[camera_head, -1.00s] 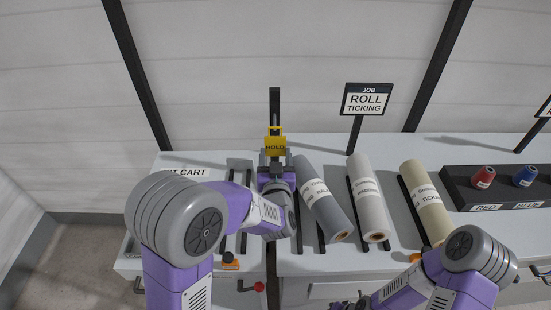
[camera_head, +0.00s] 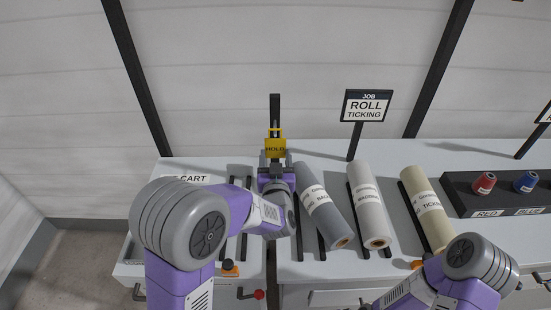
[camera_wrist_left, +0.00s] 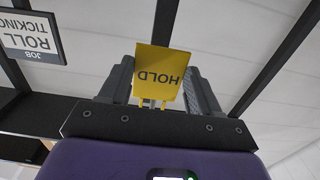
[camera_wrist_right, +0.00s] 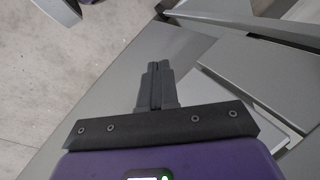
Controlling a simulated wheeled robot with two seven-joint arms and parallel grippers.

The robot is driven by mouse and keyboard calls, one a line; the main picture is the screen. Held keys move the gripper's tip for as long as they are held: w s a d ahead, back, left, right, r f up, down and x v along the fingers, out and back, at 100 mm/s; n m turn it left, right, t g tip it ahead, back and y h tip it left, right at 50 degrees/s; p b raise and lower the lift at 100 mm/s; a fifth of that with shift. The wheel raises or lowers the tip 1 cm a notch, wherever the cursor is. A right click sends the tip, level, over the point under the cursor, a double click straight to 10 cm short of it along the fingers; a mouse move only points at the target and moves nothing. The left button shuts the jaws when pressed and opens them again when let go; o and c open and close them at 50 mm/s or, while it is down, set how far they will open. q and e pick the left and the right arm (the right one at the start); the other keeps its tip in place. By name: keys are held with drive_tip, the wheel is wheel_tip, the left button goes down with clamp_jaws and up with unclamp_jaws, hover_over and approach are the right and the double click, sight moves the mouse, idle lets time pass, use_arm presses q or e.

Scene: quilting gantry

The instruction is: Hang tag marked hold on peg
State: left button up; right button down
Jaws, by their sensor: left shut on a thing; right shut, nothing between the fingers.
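The yellow tag marked HOLD (camera_head: 275,148) is upright in front of a dark post (camera_head: 275,108) at the back of the table. My left gripper (camera_head: 274,160) is shut on the tag's lower part. The tag also shows in the left wrist view (camera_wrist_left: 162,72), between the fingers, with its lettering upside down. A peg on the post is not clearly visible; the tag may cover it. I cannot tell whether the tag touches the post. My right gripper (camera_wrist_right: 156,85) is shut and empty, low beside the grey bench front.
Grey, white and cream fabric rolls (camera_head: 325,205) lie to the right of the left gripper. A JOB ROLL TICKING sign (camera_head: 365,105) stands behind them. A dark tray (camera_head: 460,195) with red and blue spools is at the right. A CART label (camera_head: 186,179) lies left.

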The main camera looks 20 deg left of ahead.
use_arm(q)
drive_tip(key=shift+w+a+f+b, duration=0.1)
drive_tip(key=shift+w+f+b, duration=0.45)
drive_tip(key=shift+f+b, duration=0.2)
idle(0.4)
idle(0.4)
drive_tip(key=o, duration=1.2)
